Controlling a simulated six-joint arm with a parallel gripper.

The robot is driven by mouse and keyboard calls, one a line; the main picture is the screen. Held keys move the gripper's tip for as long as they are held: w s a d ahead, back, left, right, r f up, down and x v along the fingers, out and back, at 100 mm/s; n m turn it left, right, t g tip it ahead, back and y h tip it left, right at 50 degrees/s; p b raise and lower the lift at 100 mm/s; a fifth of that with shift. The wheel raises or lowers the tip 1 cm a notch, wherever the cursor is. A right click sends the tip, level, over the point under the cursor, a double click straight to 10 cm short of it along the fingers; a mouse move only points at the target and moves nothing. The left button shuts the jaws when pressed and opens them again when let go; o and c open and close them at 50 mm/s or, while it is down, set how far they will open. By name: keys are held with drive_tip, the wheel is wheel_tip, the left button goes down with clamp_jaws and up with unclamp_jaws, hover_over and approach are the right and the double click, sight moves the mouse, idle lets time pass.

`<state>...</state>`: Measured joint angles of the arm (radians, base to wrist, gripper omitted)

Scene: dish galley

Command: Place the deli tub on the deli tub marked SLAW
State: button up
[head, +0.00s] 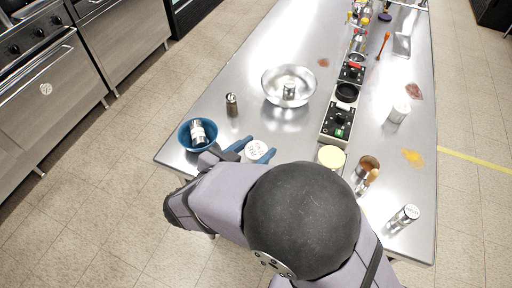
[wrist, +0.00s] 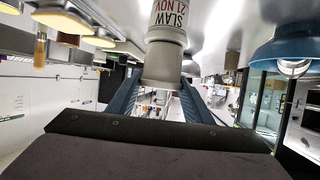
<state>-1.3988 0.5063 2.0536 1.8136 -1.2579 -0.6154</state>
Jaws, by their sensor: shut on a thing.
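My gripper (head: 252,152) is near the left front corner of the counter, with its blue fingers on either side of a pale deli tub (head: 256,149). In the wrist view, which is upside down, my gripper (wrist: 155,100) is shut on the plain grey deli tub (wrist: 163,68). The white deli tub marked SLAW (wrist: 167,14) shows at the top edge, so it is directly below the held tub. The two tubs line up and appear to meet; I cannot tell whether a thin gap is left. In the head view the lower tub is hidden or not distinguishable.
A blue bowl (head: 185,143) with a container in it stands close left of my gripper. A pepper-type shaker (head: 231,105) and a steel bowl (head: 268,83) stand behind. A cream-topped tub (head: 331,157) and a black-topped unit (head: 329,124) are to the right.

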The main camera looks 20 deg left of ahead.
drive_tip(key=shift+f, duration=0.15)
drive_tip(key=o, duration=1.1)
drive_tip(key=shift+r, duration=0.2)
drive_tip(key=b+v, duration=0.1)
drive_tip(key=v, duration=1.1)
drive_tip(key=shift+r+b, duration=0.1)
drive_tip(key=shift+b, duration=0.3)
